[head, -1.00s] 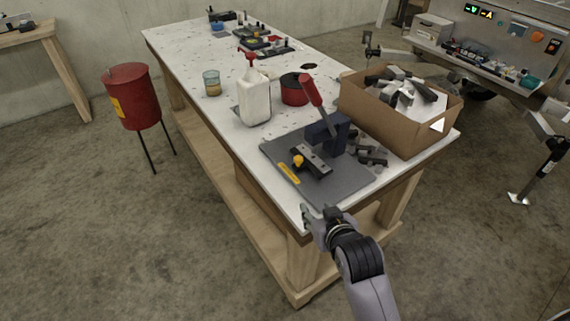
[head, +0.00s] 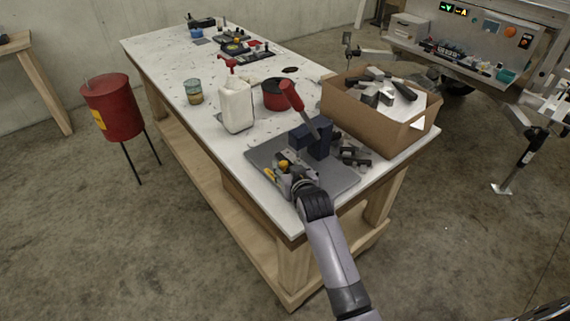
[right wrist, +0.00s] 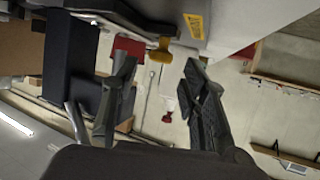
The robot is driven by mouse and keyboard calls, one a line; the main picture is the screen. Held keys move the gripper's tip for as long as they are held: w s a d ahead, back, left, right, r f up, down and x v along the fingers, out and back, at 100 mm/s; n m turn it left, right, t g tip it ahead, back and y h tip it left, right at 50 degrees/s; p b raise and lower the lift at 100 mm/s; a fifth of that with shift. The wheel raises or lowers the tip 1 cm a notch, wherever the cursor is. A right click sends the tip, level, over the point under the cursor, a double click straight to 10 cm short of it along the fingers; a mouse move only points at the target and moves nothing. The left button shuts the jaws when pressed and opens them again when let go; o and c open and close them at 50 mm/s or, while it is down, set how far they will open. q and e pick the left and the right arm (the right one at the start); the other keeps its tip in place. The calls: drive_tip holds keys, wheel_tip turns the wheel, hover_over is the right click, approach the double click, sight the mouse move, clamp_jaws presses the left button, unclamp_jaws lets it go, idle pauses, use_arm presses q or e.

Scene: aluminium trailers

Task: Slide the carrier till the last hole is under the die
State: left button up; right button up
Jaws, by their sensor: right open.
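The dark blue press (head: 324,138) with its raised red lever (head: 291,95) stands on a grey plate (head: 342,179) near the bench's front corner. The carrier's yellow knob (head: 283,164) shows beside my right gripper (head: 287,173), whose hand hides most of the carrier bar. In the right wrist view, the gripper (right wrist: 158,80) is open. The yellow knob (right wrist: 161,50) lies ahead of its fingertips, in line with the gap, and nothing is gripped. The press (right wrist: 72,55) is at left there. The die and the carrier's holes cannot be made out. My left gripper is not in view.
Dark metal pieces (head: 354,156) lie right of the press, near a cardboard box (head: 378,122) of offcuts. A red bin (head: 112,108) is left of the bench.

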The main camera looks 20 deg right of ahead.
sight(284, 164)
drive_tip(key=shift+x, duration=1.7)
drive_tip(key=shift+c, duration=0.2)
clamp_jaws()
